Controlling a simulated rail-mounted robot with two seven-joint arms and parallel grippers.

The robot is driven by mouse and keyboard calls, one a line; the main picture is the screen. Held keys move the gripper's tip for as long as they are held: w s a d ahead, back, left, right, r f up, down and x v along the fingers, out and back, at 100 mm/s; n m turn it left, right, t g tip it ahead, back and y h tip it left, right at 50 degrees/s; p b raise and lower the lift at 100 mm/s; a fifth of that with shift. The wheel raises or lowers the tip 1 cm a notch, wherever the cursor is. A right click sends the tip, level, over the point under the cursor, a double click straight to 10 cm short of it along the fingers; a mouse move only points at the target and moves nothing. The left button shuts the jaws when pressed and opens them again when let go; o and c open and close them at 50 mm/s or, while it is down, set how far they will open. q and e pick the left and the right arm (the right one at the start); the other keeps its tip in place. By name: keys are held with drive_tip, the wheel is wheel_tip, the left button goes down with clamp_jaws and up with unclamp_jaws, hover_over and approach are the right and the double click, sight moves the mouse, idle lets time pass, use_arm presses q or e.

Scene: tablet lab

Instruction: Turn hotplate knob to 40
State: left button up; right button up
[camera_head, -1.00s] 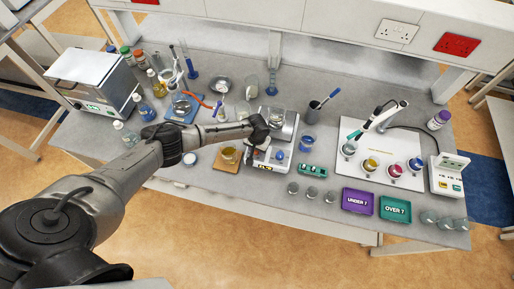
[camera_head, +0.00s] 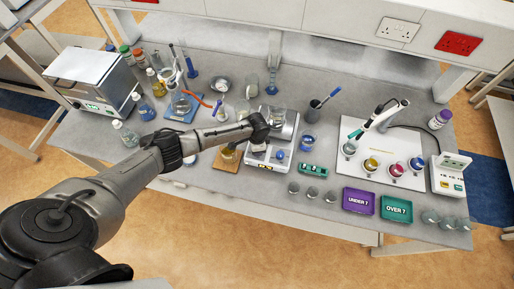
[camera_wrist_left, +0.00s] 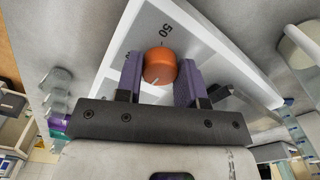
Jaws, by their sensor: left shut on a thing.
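The white hotplate (camera_head: 284,162) stands mid-bench with its front panel facing me. In the left wrist view its orange round knob (camera_wrist_left: 159,65) carries a pale pointer line on its face. A "50" mark (camera_wrist_left: 168,30) is printed on the white panel beside the knob, on the side away from the pointer line. My left gripper (camera_wrist_left: 160,78) has its purple fingers on both sides of the knob, shut on it. In the head view the knob is hidden by my left wrist. The other scale marks are not readable. My right gripper is not in view.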

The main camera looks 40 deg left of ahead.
use_arm(q)
drive_tip(key=m, duration=0.3)
drive_tip(key=shift+m+b, duration=0.3)
drive_tip(key=shift+m, duration=0.1)
drive_tip(key=m, duration=0.3)
drive_tip(key=shift+m+b, duration=0.3)
drive_tip(key=shift+b, duration=0.1)
drive_tip(key=m+b, duration=0.1)
drive_tip(key=m, duration=0.4)
drive_tip(key=shift+m, duration=0.7)
drive_tip(key=shift+b, duration=0.3)
drive_tip(key=shift+r+m, duration=0.1)
drive_tip(key=shift+m, duration=0.2)
drive_tip(key=o, duration=0.9)
wheel_tip(320, 180, up, 14)
drive_tip(key=shift+f+b, duration=0.15)
drive_tip(key=shift+b, duration=0.35)
